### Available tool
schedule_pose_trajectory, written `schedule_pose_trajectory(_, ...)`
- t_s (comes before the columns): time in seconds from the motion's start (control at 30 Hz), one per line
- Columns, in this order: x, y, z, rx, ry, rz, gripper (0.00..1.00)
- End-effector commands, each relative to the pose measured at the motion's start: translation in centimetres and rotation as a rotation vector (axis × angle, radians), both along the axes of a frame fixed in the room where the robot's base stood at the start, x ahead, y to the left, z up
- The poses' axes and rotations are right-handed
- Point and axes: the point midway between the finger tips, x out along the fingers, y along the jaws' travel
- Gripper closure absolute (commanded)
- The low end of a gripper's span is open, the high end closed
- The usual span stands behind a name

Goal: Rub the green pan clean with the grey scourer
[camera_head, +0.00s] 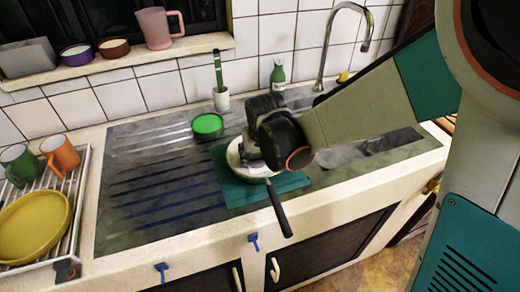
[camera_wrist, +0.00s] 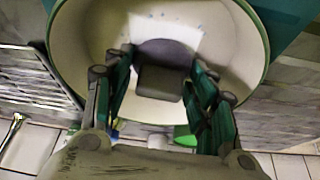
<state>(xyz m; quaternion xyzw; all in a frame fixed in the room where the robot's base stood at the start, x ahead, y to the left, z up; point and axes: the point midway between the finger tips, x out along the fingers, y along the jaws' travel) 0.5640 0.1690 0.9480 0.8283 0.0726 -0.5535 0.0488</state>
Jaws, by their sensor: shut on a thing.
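The pan (camera_head: 233,157) has a pale inside and a black handle (camera_head: 281,212) that points to the front over the counter edge. It sits on a teal mat (camera_head: 230,192). Its pale inside and green rim fill the top of the wrist view (camera_wrist: 95,35). My gripper (camera_head: 255,150) is over the pan, pointing down into it. In the wrist view its fingers are shut on the grey scourer (camera_wrist: 160,82), which is over the pan's inside. A whitish patch with small blue specks (camera_wrist: 165,28) shows beside the scourer. Contact between scourer and pan is hard to tell.
A green bowl (camera_head: 207,124) stands behind the pan to the left. A white cup with a green-handled brush (camera_head: 221,98), a green bottle (camera_head: 278,76) and a tap (camera_head: 328,60) are behind. A dish rack (camera_head: 78,200) is at left. The ribbed drainer (camera_head: 150,180) is clear.

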Motion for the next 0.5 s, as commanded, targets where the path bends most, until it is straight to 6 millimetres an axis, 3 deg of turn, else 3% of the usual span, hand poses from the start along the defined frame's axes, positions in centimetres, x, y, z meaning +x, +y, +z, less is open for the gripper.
schedule_pose_trajectory(0.5, -0.21, 1.15, -0.07, 0.0, 0.0, 0.0, 0.67)
